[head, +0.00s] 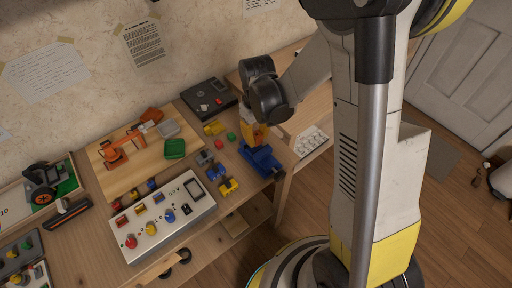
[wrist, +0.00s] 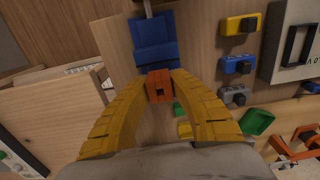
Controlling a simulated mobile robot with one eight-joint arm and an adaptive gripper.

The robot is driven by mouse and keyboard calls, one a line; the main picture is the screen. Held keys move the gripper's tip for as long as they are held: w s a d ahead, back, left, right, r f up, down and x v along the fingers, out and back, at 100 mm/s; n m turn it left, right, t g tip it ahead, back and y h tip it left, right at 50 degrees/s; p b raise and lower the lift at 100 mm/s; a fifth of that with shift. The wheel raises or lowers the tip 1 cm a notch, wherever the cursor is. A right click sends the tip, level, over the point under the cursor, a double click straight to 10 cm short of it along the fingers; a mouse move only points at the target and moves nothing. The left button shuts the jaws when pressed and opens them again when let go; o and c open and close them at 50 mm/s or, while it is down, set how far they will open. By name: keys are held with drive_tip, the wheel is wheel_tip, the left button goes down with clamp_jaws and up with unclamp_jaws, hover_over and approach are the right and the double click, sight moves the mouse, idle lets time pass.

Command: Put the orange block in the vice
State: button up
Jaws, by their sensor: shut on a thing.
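My gripper (wrist: 160,82) has yellow fingers shut on the orange block (wrist: 160,90), one on each side of it. The blue vice (wrist: 154,42) is just beyond the block in the wrist view, with the block's far edge at or over the vice's near part. In the head view the vice (head: 261,160) sits at the table's right front edge, and my gripper (head: 254,138) points down just above and behind it. I cannot tell whether the block touches the vice or is between its jaws.
A white control box (head: 163,218) with buttons stands left of the vice. Yellow and blue parts (head: 228,187) lie between them. A green block (head: 231,136) and a red one (head: 219,144) lie close to my gripper. A wooden board (head: 118,160) holds an orange toy arm and a green tray.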

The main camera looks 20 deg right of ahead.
sight(256, 149)
drive_tip(key=shift+w+a+f, duration=0.1)
drive_tip(key=shift+w+f, duration=0.05)
drive_tip(key=shift+f, duration=0.05)
drive_tip(key=shift+f+b, duration=1)
drive_tip(key=shift+f, duration=0.85)
drive_tip(key=shift+f, duration=0.1)
drive_tip(key=shift+f+b, duration=0.15)
drive_tip(key=shift+b, duration=0.15)
drive_tip(key=o, duration=1)
drive_tip(key=shift+c, duration=0.2)
